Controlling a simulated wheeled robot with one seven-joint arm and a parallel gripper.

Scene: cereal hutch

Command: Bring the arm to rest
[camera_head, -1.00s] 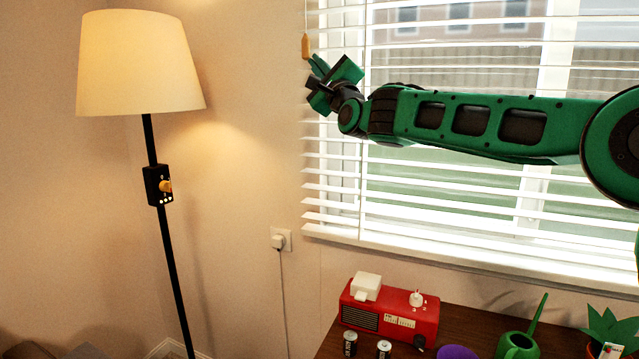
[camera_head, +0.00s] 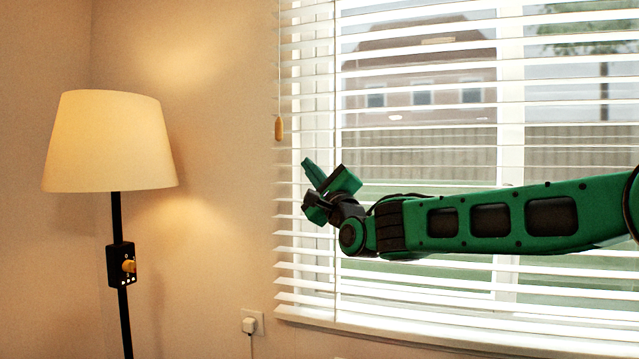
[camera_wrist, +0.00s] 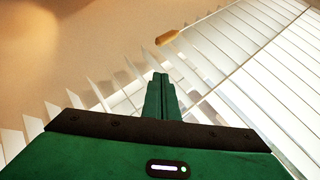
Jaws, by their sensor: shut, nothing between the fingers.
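My arm stretches in from the right edge in the head view, in front of the window. My green gripper (camera_head: 307,180) is at its left end, near the left edge of the white blinds (camera_head: 420,155). In the wrist view the fingers of my gripper (camera_wrist: 160,78) are together, with nothing between them. They point up toward the blinds (camera_wrist: 240,60) and the wall. I cannot tell from these views whether the gripper touches the slats.
A wooden cord pull (camera_head: 279,128) hangs beside the blinds, above and left of my gripper; it also shows in the wrist view (camera_wrist: 167,37). A lit floor lamp (camera_head: 110,142) with a control box (camera_head: 121,265) stands left. A plugged outlet (camera_head: 251,323) is low on the wall.

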